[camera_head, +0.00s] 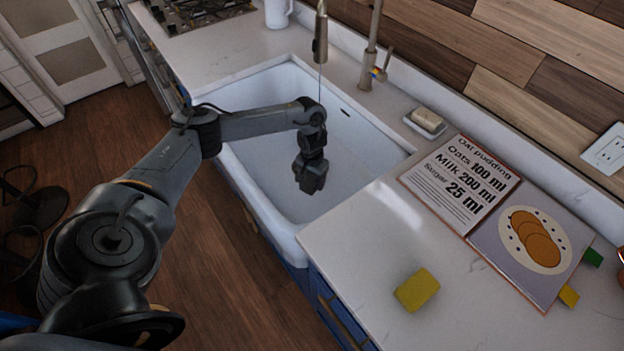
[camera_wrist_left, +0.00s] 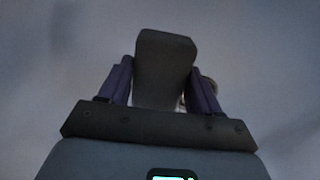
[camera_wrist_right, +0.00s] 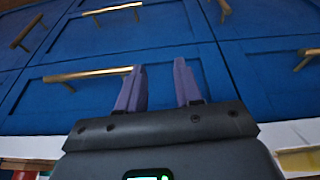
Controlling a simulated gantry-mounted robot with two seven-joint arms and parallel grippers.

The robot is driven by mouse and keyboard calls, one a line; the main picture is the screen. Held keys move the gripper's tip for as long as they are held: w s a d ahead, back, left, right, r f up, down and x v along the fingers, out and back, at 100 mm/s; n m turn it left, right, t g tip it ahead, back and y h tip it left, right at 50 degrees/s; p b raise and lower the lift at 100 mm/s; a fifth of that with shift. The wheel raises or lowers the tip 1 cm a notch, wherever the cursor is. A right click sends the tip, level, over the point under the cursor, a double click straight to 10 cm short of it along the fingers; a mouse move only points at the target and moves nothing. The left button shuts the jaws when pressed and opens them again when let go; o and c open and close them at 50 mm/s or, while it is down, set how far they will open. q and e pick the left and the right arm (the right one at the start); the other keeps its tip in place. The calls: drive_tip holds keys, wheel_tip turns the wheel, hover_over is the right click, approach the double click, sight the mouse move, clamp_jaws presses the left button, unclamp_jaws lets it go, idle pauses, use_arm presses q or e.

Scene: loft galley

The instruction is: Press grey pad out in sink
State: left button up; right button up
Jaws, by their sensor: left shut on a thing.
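My left gripper (camera_head: 311,176) hangs down inside the white sink (camera_head: 262,112), above its floor. In the left wrist view it is shut on the grey pad (camera_wrist_left: 165,62), a dark flat piece with rounded corners between the two purple fingers. In the head view I cannot tell the pad apart from the dark gripper. My right gripper (camera_wrist_right: 158,88) is open and empty in the right wrist view, facing blue cabinet fronts (camera_wrist_right: 175,65). It is not in the head view.
A tap (camera_head: 320,42) stands at the sink's back, with a thin line running down below its spout. A soap dish (camera_head: 425,128), an open recipe book (camera_head: 482,240) and a yellow sponge (camera_head: 417,290) are on the right-hand counter (camera_head: 350,240). A white mug (camera_head: 278,14) stands beyond the sink.

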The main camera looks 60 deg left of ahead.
use_arm(q)
drive_tip(key=b, duration=0.4)
hover_over(312, 200)
drive_tip(key=shift+f, duration=4.05)
drive_tip(key=shift+a+f, duration=0.1)
drive_tip(key=shift+f, duration=0.05)
drive_tip(key=shift+f, duration=0.3)
drive_tip(key=shift+f, duration=0.4)
drive_tip(key=shift+f, duration=0.1)
